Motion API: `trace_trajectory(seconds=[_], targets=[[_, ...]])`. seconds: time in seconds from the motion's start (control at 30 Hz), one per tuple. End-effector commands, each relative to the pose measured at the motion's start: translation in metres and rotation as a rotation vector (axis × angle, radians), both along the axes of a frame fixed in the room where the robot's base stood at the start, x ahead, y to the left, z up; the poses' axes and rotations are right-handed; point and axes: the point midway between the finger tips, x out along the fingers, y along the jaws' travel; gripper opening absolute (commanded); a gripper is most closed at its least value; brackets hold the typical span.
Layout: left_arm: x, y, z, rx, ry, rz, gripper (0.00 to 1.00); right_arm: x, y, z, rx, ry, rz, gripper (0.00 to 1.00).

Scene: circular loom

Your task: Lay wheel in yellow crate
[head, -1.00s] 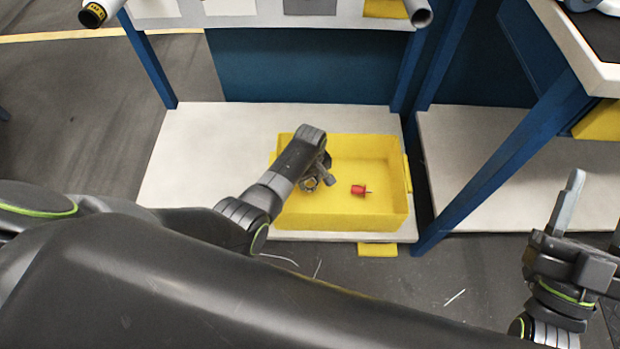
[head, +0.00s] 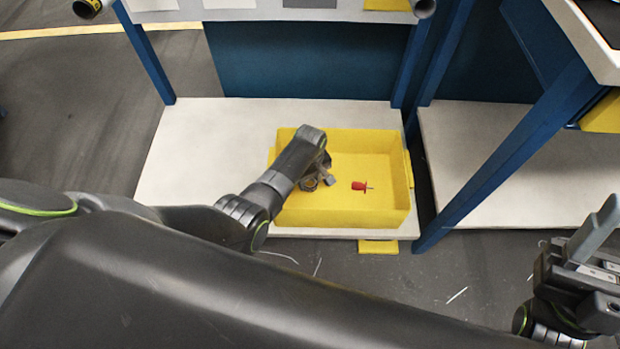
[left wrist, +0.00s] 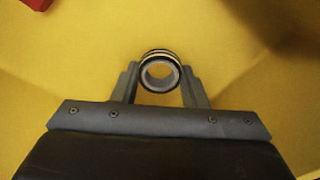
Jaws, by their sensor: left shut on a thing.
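The yellow crate (head: 330,212) sits on the low white shelf, open at the top. My left gripper (head: 319,183) is down inside the left part of the crate. The wheel, a small ring with a dark and light banded outside and a pale bore, is held between its two fingers in the left wrist view (left wrist: 160,55). My left gripper (left wrist: 160,82) is shut on it there, with the yellow crate floor behind. I cannot tell whether the wheel touches the floor. My right gripper (head: 597,245) is at the right edge, away from the crate; its jaw opening is unclear.
A red piece with a thin metal pin (head: 359,186) lies in the crate, right of my left gripper. The white shelf (head: 200,160) is clear left of the crate. A blue post (head: 500,165) stands close on the crate's right.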

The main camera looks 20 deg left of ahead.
Motion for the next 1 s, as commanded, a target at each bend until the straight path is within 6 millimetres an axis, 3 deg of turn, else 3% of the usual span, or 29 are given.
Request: trace_trajectory(seconds=[0.87, 0.9, 1.0], targets=[[0.0001, 0.0001, -0.0098, 0.0, 0.0, 0.0, 0.0, -0.0034, 0.0013, -0.0062, -0.006, -0.02, 0.003, 0.54], [0.0002, 0.0001, -0.0083, 0.0, 0.0, 0.0, 0.45, -0.0034, 0.0013, -0.0049, -0.006, -0.02, 0.003, 0.54], [0.0001, 0.0001, -0.0083, 0.0, 0.0, 0.0, 0.58, -0.0034, 0.0012, -0.0048, -0.006, -0.02, 0.003, 0.54]])
